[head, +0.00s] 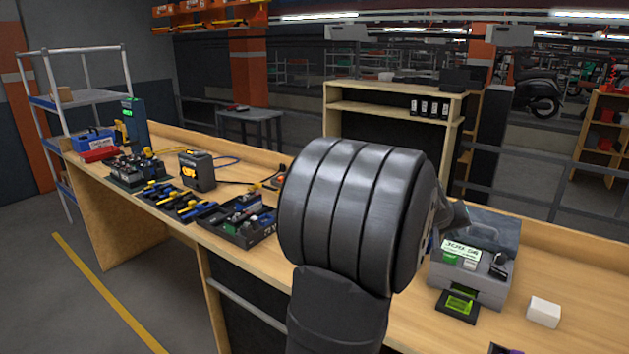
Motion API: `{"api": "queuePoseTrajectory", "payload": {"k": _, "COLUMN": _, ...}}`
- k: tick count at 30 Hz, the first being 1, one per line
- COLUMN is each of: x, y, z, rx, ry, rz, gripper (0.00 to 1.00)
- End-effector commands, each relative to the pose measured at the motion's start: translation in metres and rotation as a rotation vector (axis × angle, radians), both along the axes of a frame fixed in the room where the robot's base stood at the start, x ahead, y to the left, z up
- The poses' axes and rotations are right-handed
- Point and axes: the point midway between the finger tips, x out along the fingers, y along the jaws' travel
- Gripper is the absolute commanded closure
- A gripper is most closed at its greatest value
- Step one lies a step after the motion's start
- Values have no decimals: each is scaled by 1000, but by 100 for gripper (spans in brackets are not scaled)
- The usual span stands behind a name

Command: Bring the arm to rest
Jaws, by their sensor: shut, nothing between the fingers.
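My arm (352,215) fills the middle of the head view as a large dark grey ribbed link on a thick black lower link. It is raised in front of the workbench (575,250). A small dark part (455,214) pokes out behind its right side, and I cannot tell what it is. My gripper's fingers do not show; the arm may hide them. No held object shows.
Left along the bench are a black tray of tools (240,225), blue-and-yellow tools (170,198) and a black-and-yellow device (197,170). A shelf unit (395,93) stands behind.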

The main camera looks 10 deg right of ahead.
Motion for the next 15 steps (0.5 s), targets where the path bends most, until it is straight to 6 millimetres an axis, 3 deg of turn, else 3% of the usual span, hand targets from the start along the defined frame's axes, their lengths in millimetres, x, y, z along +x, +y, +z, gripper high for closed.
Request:
{"api": "queuePoseTrajectory", "payload": {"k": 1, "x": -1, "y": 0, "z": -8, "rx": 1, "ry": 4, "rz": 1, "gripper": 100}}
{"api": "queuePoseTrajectory", "payload": {"k": 9, "x": 0, "y": 0, "z": 38, "rx": -3, "ry": -3, "rz": 0, "gripper": 100}}
{"api": "queuePoseTrajectory", "payload": {"k": 15, "x": 0, "y": 0, "z": 54, "rx": 0, "ry": 1, "rz": 1, "gripper": 100}}
